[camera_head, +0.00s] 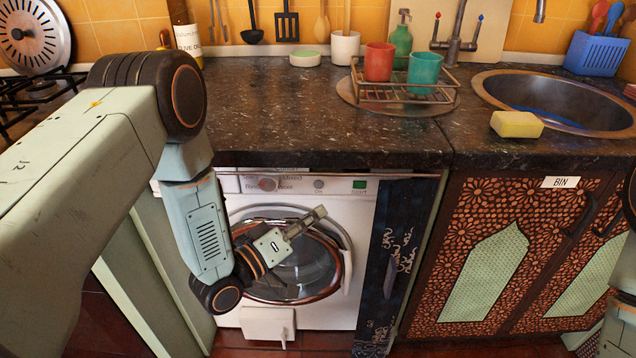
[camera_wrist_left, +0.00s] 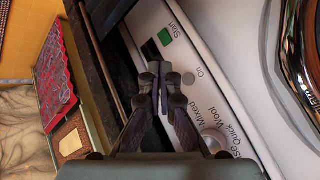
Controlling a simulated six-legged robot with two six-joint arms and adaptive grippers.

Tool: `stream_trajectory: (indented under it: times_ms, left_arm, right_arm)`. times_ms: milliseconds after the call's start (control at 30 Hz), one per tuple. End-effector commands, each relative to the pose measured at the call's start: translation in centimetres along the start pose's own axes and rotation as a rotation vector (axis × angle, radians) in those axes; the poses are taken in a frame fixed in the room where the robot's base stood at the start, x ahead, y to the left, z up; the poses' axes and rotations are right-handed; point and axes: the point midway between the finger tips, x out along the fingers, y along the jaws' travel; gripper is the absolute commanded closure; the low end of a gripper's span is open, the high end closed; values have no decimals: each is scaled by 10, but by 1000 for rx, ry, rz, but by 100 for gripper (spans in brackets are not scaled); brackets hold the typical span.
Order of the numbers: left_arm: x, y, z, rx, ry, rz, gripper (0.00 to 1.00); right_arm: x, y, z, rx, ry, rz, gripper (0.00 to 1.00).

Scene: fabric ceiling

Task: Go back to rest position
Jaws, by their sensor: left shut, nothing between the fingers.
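My left gripper (camera_head: 306,222) is in front of the washing machine (camera_head: 352,300), below its control panel and overlapping the upper part of the round glass door (camera_head: 310,268) in the head view. Its fingers are together and empty; they also show shut in the left wrist view (camera_wrist_left: 160,84). The left arm reaches in from the left, bent down over the counter edge. In the wrist view, the machine's control panel (camera_wrist_left: 180,50) with a green Start button (camera_wrist_left: 165,36) lies beyond the fingers. My right gripper is not in view; only parts of the right arm show at the right edge.
The dark counter (camera_head: 270,110) runs above the machine. It holds a dish rack (camera_head: 405,97) with red (camera_head: 379,62) and teal cups (camera_head: 424,68), a yellow sponge (camera_head: 516,124) and a sink (camera_head: 560,98). A patterned cabinet (camera_head: 540,210) marked BIN stands right of the machine.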

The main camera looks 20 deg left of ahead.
Motion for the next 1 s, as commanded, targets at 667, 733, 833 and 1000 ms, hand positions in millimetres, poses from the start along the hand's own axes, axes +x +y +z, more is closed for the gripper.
stream_trajectory:
  times_ms: [667,733,833,1000]
  left_arm:
    - [-61,-76,73,266,-330,-445,100]
    - [-97,-91,98,297,-467,-571,100]
    - [-154,-100,131,317,-666,-721,100]
    - [-253,-87,172,295,-990,-912,100]
  right_arm:
    - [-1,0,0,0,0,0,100]
    - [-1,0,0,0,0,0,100]
    - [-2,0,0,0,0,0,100]
    - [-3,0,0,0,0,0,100]
